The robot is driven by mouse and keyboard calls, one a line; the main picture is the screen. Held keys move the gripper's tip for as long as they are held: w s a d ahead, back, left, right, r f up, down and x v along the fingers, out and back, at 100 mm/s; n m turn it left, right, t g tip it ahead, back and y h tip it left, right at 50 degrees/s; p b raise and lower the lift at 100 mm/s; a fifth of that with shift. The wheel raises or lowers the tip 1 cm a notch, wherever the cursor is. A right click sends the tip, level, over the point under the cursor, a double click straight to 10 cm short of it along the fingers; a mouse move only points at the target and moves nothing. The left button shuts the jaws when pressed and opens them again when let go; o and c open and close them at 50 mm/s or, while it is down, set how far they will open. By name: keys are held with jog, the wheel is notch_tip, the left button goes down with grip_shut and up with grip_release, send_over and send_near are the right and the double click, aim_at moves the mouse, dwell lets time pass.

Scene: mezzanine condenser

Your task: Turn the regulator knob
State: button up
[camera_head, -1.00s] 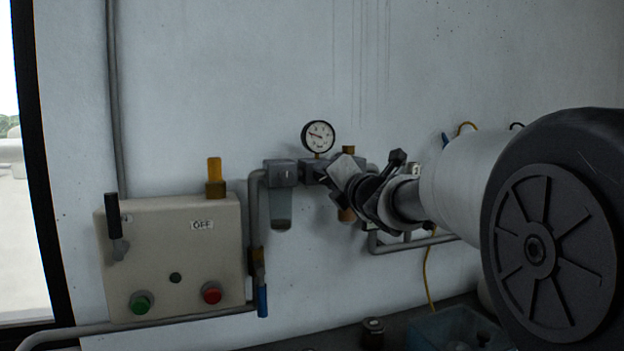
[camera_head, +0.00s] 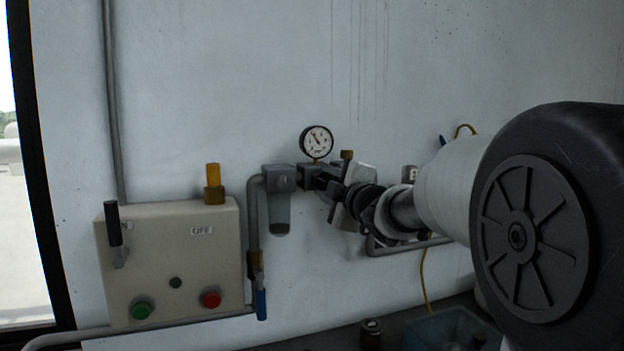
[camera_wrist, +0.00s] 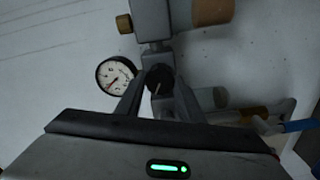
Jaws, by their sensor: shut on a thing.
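The regulator knob (camera_wrist: 160,78) is a dark round knob with a pale mark, seen in the wrist view between my gripper's fingertips. My gripper (camera_wrist: 157,88) is shut on it, one finger on each side. In the head view my gripper (camera_head: 326,186) reaches the regulator from the right, and the hand hides the knob and much of the regulator body. The round white pressure gauge (camera_head: 317,142) stands just above the regulator. It also shows in the wrist view (camera_wrist: 115,77), left of the knob, with its needle visible.
A beige control box (camera_head: 172,262) with a lever, a green button (camera_head: 141,308) and a red button (camera_head: 210,299) is at the left. A grey filter bowl (camera_head: 279,212) hangs beside the regulator. Pipes run along the wall. A blue bin (camera_head: 450,328) sits low at the right.

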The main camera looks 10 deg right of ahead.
jog(key=m+p, duration=0.1)
jog(key=m, duration=0.3)
jog(key=m+p, duration=0.1)
jog(key=m, duration=0.1)
jog(key=shift+r+p, duration=0.25)
jog(key=shift+p, duration=0.1)
jog(key=m+p, duration=0.2)
jog(key=m, duration=0.4)
jog(key=shift+f, duration=0.1)
jog(key=o, duration=1)
jog(key=shift+o, duration=0.2)
jog(key=shift+f, duration=0.1)
